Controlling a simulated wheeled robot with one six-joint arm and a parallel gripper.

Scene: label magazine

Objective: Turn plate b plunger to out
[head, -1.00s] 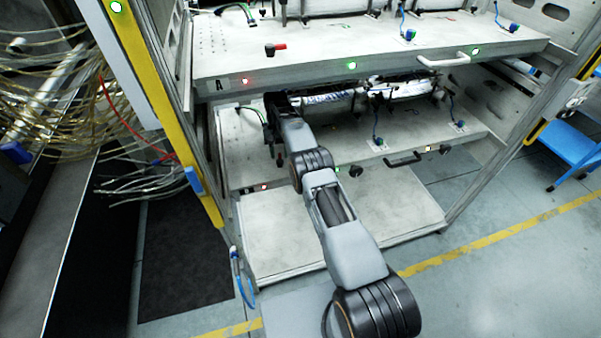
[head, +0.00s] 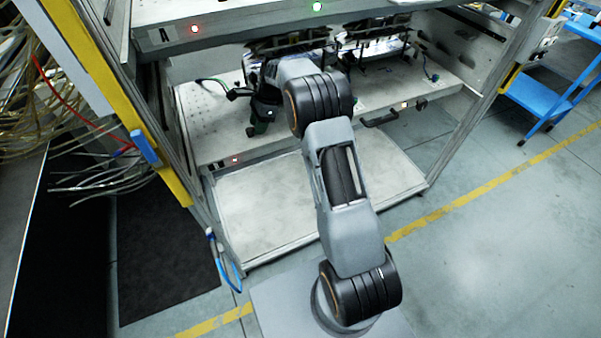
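Plate b appears to be the lower pale metal plate (head: 205,125) in the rack, below the upper plate; its front label (head: 217,165) is too small to read. A small dark green and black part (head: 257,128) stands near its front left edge and may be the plunger; its setting cannot be read. My gripper (head: 264,112) is dark and points down right at this part, overlapping it in the picture. I cannot tell whether they touch or whether the fingers are open. My arm hides the middle of the plate's front edge.
The upper plate (head: 240,22) overhangs close above my wrist. A bare lower shelf (head: 270,205) lies below. A blue cart (head: 545,95) stands at right.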

